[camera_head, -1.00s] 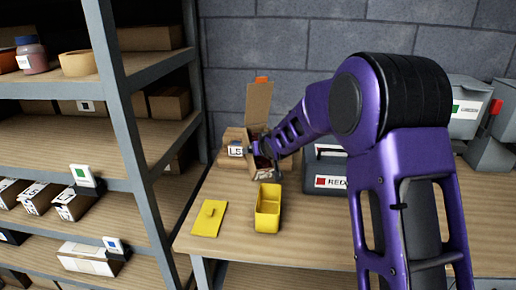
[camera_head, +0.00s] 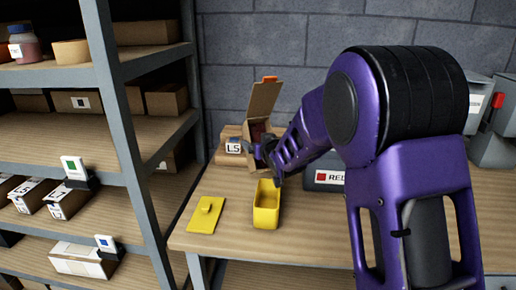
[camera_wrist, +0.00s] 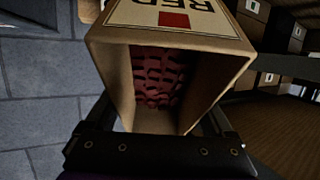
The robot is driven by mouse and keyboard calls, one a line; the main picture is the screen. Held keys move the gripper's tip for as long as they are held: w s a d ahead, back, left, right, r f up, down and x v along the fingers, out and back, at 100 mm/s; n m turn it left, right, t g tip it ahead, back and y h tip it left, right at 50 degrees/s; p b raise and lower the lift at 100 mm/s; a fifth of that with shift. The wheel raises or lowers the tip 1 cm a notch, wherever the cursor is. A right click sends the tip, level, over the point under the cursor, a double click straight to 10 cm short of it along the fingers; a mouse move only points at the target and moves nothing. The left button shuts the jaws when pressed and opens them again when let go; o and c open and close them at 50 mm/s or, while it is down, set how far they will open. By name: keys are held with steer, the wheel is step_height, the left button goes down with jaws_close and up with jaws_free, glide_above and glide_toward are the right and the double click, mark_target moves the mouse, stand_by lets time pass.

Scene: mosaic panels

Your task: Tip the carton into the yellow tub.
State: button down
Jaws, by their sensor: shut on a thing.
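The open cardboard carton (camera_head: 262,103) is at the back of the bench, its flap up and its body tilted. In the wrist view the carton (camera_wrist: 246,86) shows a "RED" label with a red square, and several red pieces (camera_wrist: 160,75) lie inside. My gripper (camera_head: 266,152) is shut on the carton; its fingers lie along the carton's sides in the wrist view (camera_wrist: 152,130). The yellow tub (camera_head: 266,216) stands open on the bench, in front of and below the carton. I cannot make out anything in the tub.
Shelving (camera_head: 128,120) stands at the left; the bench front right is clear.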

steer(key=shift+s+d+r+t+y+b, duration=0.2)
steer(key=shift+s+r+t+b, duration=0.3)
steer(key=shift+b, duration=1)
steer(key=shift+s+d+r+t+y+b, duration=0.25)
steer(key=shift+t+b, duration=0.45)
steer(key=shift+b, duration=0.8)
steer(key=shift+s+d+r+t+y, duration=0.3)
steer(key=shift+s+r+t+y, duration=0.25)
steer(key=shift+s+t, duration=0.5)
steer(key=shift+s+d+r+t+y, duration=0.25)
steer(key=shift+s+r+t+y, duration=0.35)
steer(key=shift+t, duration=0.8)
steer(key=shift+s+d+r+t+y, duration=0.35)
steer(key=shift+s+r+t, duration=0.3)
steer(key=shift+s+t, duration=0.45)
steer(key=shift+w, duration=0.15)
